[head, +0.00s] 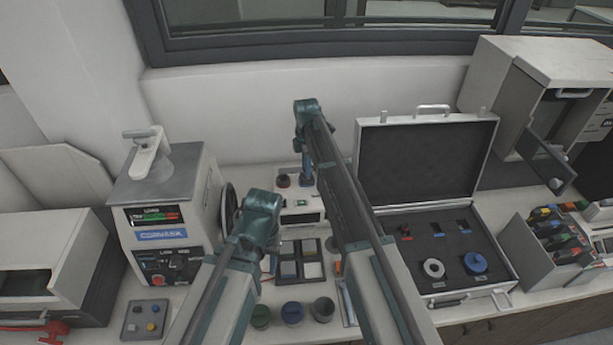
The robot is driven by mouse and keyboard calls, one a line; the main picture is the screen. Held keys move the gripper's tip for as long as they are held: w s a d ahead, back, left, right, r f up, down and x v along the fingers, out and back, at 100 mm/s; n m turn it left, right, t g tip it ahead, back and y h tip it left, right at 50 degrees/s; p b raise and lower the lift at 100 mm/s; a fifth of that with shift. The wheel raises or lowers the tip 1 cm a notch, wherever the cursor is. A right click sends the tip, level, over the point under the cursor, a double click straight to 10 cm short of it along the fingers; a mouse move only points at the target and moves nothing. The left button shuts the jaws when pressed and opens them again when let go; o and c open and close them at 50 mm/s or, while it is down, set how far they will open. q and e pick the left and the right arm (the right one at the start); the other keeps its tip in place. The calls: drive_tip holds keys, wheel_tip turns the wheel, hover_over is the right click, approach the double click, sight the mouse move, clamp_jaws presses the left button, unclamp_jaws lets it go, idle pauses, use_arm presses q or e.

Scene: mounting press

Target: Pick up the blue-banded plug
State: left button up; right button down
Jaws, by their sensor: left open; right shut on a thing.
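My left gripper (258,212) hangs over the bench in front of the small white device and is open; its fingertips are mostly hidden under its own wrist. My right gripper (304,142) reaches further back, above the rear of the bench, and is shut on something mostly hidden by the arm. A slim blue upright thing (307,168) shows just below it; I cannot tell if that is the blue-banded plug.
A white press (160,215) with a dial stands at the left. An open foam-lined case (490,215) at the right holds small coloured pieces, a grey ring and a blue disc (475,262). A tool rack (560,240) and cabinet (545,75) stand further right. The bench centre is crowded.

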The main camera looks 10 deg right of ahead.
drive_tip(key=shift+r, duration=0.1)
idle(0.3)
wheel_tip(320, 180, up, 3)
drive_tip(key=p, duration=0.3)
drive_tip(key=shift+r+p, duration=0.3)
drive_tip(key=shift+p, duration=0.15)
drive_tip(key=s+a+r, duration=0.1)
drive_tip(key=s, duration=1.5)
drive_tip(key=shift+a+p, duration=0.4)
drive_tip(key=shift+p, duration=0.05)
